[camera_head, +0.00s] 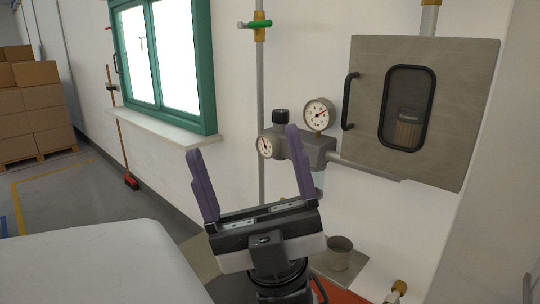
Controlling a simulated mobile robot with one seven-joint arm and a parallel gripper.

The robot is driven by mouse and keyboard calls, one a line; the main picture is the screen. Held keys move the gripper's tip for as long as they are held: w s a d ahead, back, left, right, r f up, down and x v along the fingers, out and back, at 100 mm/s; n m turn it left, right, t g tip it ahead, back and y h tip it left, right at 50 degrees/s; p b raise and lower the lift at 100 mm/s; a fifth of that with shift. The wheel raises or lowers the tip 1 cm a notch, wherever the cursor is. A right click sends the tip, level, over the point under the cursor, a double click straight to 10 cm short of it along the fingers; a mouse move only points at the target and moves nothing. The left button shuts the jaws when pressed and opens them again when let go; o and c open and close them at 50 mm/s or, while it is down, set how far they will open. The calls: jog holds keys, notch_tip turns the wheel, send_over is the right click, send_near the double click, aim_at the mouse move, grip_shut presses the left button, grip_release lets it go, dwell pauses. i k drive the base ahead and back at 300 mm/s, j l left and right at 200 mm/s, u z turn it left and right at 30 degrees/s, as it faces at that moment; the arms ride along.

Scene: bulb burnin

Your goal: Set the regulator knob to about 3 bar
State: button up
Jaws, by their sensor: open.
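The regulator (315,149) is a grey body on the wall pipe, right of the window. Its dark knob (280,117) sits on top at the left. A larger white gauge (319,115) stands on the right of the body, its red needle pointing up and right. A smaller gauge (266,146) faces out at the lower left. The scale numbers are too small to read. My gripper (244,148) is open and empty, its purple fingers pointing up. In the picture, its right fingertip overlaps the regulator just below the knob; I cannot tell the gap in depth.
A grey cabinet (463,101) with a black handle hangs on the right. A green valve lever (254,24) is on the pipe above. A metal cup (339,254) stands low right. A window sill (150,126), broom (130,181) and stacked boxes (37,106) are left.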

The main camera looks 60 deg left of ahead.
aim_at(279, 116)
jog(key=u, duration=1.35)
